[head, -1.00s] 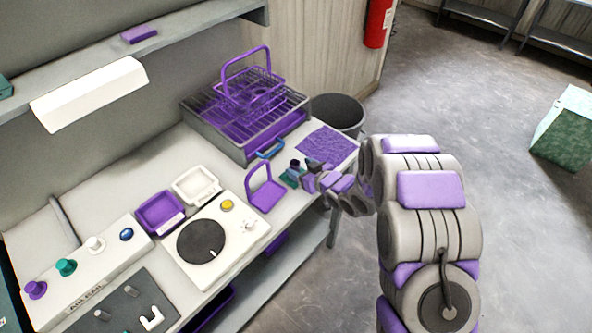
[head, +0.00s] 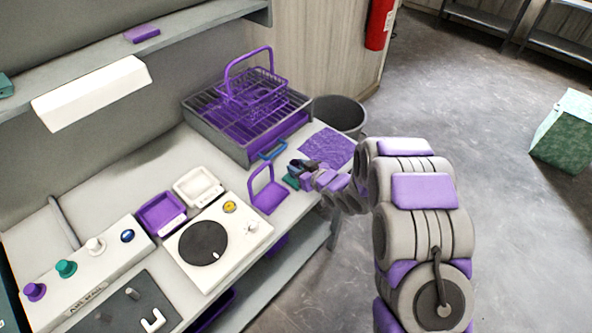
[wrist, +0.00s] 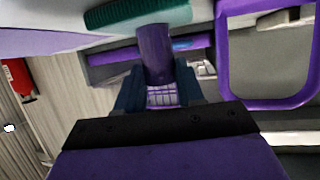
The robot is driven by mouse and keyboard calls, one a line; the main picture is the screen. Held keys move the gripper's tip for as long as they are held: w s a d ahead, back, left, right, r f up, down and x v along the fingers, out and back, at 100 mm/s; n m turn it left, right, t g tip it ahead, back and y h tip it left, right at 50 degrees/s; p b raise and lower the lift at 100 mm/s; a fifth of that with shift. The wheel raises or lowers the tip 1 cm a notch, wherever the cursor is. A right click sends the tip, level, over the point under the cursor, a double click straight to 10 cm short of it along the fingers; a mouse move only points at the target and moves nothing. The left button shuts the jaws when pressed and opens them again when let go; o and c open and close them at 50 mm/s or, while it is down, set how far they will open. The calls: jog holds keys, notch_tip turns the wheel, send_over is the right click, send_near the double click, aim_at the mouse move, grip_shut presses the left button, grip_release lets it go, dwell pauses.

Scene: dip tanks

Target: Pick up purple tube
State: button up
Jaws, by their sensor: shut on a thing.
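The purple tube (wrist: 154,52) stands between my gripper's two dark blue fingers in the wrist view. My gripper (wrist: 158,88) is shut on it. A teal block (wrist: 137,15) lies right against the tube's far end; I cannot tell if the tube is seated in it. In the head view my gripper (head: 296,170) is at the front right edge of the bench, beside the teal block (head: 290,182). The tube itself is too small and hidden there to make out.
A purple framed stand (head: 267,197) is just left of my gripper. A grey rack (head: 240,152) with a purple basket (head: 252,92) stands behind. A purple mat (head: 330,147) lies to the right, with a grey bin (head: 341,112) beyond. A stirrer plate (head: 218,262) is front left.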

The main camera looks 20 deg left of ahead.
jog(key=shift+d+f, duration=0.15)
jog(key=shift+d, duration=0.2)
jog(key=shift+c, duration=0.2)
jog(key=shift+r, duration=0.3)
notch_tip(320, 180, up, 3)
jog(key=shift+a+r+p, duration=0.1)
jog(key=shift+p, duration=0.5)
jog(key=s+a+r+p, duration=0.1)
jog(key=s+p, duration=0.4)
jog(key=s, duration=1)
jog(key=shift+s+a+r, duration=0.2)
jog(key=shift+s+a, duration=0.15)
jog(key=shift+a, duration=0.2)
